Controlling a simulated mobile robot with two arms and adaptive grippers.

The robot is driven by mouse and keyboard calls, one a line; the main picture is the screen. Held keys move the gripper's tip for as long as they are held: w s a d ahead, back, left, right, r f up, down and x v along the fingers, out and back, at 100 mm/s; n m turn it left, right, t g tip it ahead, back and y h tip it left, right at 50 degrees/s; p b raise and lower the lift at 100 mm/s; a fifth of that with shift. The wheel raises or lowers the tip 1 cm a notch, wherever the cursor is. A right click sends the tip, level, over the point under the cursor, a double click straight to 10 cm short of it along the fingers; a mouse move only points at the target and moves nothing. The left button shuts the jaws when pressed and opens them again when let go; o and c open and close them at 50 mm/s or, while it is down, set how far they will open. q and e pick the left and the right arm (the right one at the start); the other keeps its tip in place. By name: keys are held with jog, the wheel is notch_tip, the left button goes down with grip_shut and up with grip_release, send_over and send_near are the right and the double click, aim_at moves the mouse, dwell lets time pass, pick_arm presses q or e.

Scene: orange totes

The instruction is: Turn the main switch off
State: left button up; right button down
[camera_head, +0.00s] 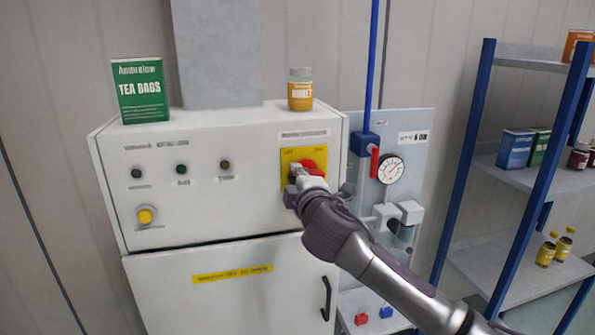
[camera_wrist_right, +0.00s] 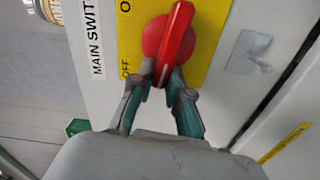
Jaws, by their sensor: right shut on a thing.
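The main switch is a red rotary knob with a bar handle (camera_wrist_right: 175,42) on a yellow plate (camera_wrist_right: 212,30). The switch (camera_head: 316,167) sits at the upper right of the white cabinet's front in the head view. My right gripper (camera_head: 298,174) is at the knob's left side. In the wrist view my right gripper (camera_wrist_right: 163,82) is shut on the lower end of the handle. There the handle runs nearly upright, its top leaning slightly right. My left gripper is not in view.
The white cabinet (camera_head: 200,262) carries a green tea box (camera_head: 139,90) and an orange-labelled jar (camera_head: 300,90) on top. A pressure gauge (camera_head: 390,169) and blue pipe (camera_head: 372,65) stand close right of the switch. A blue-post shelf (camera_head: 462,180) is farther right.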

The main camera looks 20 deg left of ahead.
jog(key=shift+f+n, duration=0.35)
jog(key=shift+n, duration=0.55)
jog(key=c, duration=1.1)
grip_release()
jog(key=v, duration=1.2)
jog(key=shift+w+f, duration=0.1)
